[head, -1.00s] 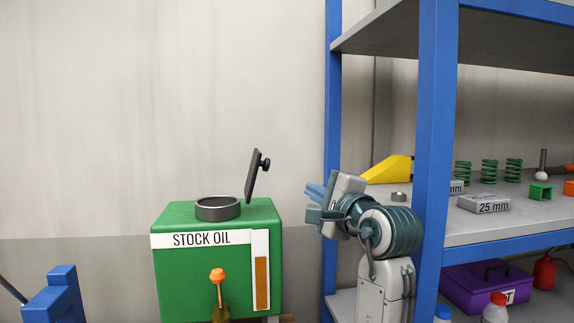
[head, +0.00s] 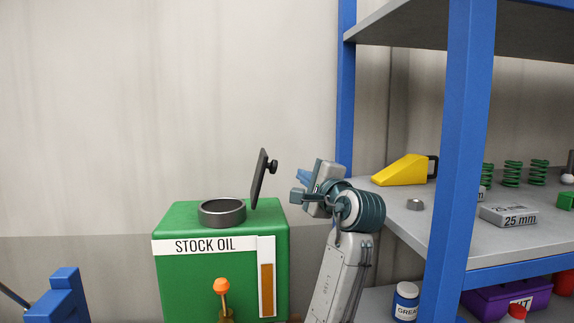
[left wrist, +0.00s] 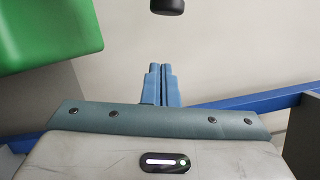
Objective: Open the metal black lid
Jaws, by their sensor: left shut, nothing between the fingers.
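The black metal lid (head: 259,182) stands swung up, nearly upright, at the right of the round dark filler neck (head: 222,218) on top of the green stock oil tank (head: 200,285). The neck's mouth is uncovered. The lid's black knob (head: 271,166) faces right; a dark knob-like end also shows at the top of the left wrist view (left wrist: 167,5). My left gripper (head: 300,177) is to the right of the lid, apart from it. Its blue fingers (left wrist: 161,75) are shut with nothing between them. My right gripper is not in view.
An orange-topped lever (head: 222,287) is on the tank's front. Bare wall lies behind and above the tank.

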